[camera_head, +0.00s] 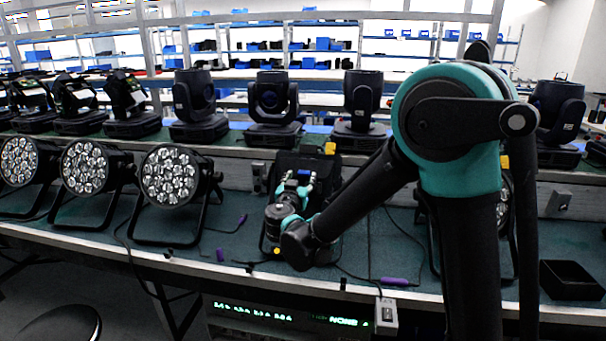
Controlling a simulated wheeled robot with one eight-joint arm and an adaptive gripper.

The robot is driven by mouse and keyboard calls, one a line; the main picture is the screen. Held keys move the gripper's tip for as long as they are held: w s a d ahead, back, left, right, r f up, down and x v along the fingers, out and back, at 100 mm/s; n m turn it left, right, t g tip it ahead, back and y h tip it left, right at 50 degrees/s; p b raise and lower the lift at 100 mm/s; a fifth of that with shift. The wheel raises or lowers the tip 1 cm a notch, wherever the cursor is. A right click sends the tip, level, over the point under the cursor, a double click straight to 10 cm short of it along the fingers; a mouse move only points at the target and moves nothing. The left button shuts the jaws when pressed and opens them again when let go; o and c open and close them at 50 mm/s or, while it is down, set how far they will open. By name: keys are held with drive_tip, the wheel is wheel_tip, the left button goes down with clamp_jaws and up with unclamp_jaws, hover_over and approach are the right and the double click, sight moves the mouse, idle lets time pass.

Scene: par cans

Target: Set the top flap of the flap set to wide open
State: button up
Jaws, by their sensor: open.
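A black boxy shape (322,165), which appears to be the flap set, stands on the green bench top just behind my gripper. Its upper part looks like a dark flat panel, but I cannot tell the top flap's angle. My gripper (303,176) is open in front of this shape, with its fingers pointing up and away. I cannot tell whether a finger touches a flap. My wrist and forearm hide the lower part and the right side of the shape.
Several par cans (170,176) stand at the left on the bench (235,232). Moving-head lights (272,105) line the raised shelf behind. A black open bin (570,279) sits at the right. Cables and purple connectors (397,282) lie near the front edge.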

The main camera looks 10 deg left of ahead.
sight(304, 171)
drive_tip(key=shift+w+a, duration=0.1)
drive_tip(key=shift+w, duration=1.95)
drive_tip(key=c, duration=1.2)
drive_tip(key=shift+o, duration=0.2)
